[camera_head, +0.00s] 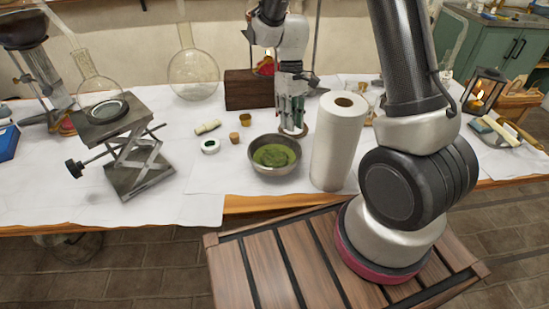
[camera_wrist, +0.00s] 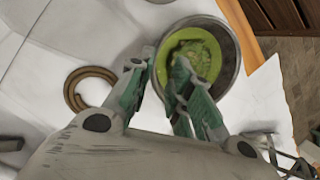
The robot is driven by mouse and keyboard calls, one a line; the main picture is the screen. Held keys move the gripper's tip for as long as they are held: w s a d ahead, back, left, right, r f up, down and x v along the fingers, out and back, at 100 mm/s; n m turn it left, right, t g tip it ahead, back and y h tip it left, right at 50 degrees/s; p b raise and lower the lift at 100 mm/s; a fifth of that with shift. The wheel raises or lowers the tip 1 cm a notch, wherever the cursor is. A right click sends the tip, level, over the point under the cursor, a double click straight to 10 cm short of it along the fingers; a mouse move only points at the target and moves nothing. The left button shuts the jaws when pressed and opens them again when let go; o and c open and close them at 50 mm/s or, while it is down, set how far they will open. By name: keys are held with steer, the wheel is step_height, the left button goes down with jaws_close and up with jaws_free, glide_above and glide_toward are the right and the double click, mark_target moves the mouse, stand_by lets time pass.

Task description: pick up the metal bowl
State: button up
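The metal bowl (camera_head: 275,171) stands upright on the white-covered table, near its front edge, with green stuff inside. In the wrist view the bowl (camera_wrist: 233,62) lies beyond my fingers, its left part partly hidden by them. My gripper (camera_head: 291,120) points down just behind and right of the bowl. In the wrist view my gripper (camera_wrist: 161,66) has its green-padded fingers apart with a gap between them. The left finger appears outside the rim and the right one overlaps the bowl's inside. I cannot tell whether either finger touches it.
A paper towel roll (camera_head: 338,145) stands close to the bowl's right. A small cork (camera_head: 234,137) and a white jar (camera_head: 210,146) are to its left. A brown ring (camera_wrist: 70,92) lies beside my gripper. A lab jack (camera_head: 130,150) stands farther left.

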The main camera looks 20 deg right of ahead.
mark_target(292, 141)
steer(key=x, duration=0.7)
steer(key=shift+w+d+f, duration=0.1)
steer(key=shift+w+f, duration=0.05)
steer(key=shift+f, duration=0.1)
jaws_close()
